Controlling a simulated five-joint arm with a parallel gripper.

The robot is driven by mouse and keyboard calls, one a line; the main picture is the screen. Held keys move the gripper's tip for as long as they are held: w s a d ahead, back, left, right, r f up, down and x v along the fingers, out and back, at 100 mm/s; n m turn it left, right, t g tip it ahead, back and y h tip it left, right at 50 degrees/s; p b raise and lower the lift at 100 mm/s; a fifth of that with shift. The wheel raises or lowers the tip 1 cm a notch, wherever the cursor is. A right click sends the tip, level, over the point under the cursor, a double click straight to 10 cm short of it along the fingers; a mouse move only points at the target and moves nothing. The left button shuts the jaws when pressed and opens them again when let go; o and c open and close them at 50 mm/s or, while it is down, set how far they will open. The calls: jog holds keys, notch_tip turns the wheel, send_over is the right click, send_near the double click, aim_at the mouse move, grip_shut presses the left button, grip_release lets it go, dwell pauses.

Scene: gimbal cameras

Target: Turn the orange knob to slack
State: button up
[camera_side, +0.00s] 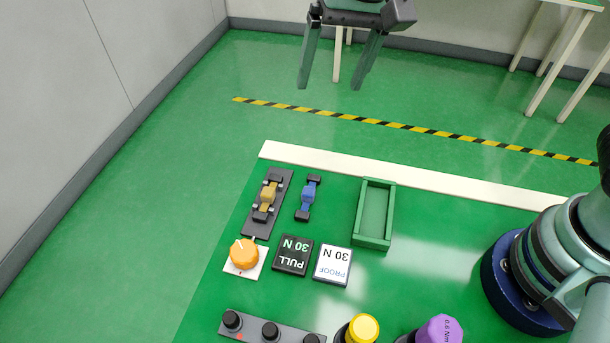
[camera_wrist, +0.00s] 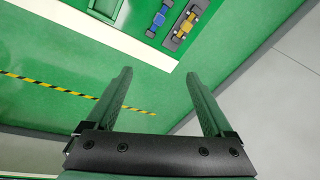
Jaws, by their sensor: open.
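The orange knob (camera_side: 244,253) sits on a white square plate at the left edge of the green table, in the side view. A small white mark shows on its top; I cannot read any label by it. The knob is not visible in the wrist view. My gripper (camera_side: 332,85) is open and empty, high up and far from the knob, toward the top of the side view. Its two fingers stand wide apart in the wrist view (camera_wrist: 160,95).
Beside the knob are a black PULL 30 N block (camera_side: 293,256) and a white PROOF 30 N block (camera_side: 333,265). Behind it are a gold device (camera_side: 268,197) and a blue one (camera_side: 308,198). A green tray (camera_side: 374,214), yellow knob (camera_side: 363,329) and purple knob (camera_side: 440,329) stand rightward.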

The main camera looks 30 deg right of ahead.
jog(key=s+a+f+m+g, duration=0.15)
jog(key=a+f, duration=0.35)
jog(key=a, duration=0.7)
jog(key=m+h, duration=0.1)
jog(key=m, duration=0.1)
send_near(243, 251)
jog(key=shift+g, duration=0.35)
jog(key=f, duration=0.8)
jog(key=shift+w+a+f, duration=0.1)
jog(key=shift+w+f, duration=0.25)
jog(key=shift+f, duration=0.05)
jog(key=shift+n, duration=0.25)
jog(key=c, duration=1.4)
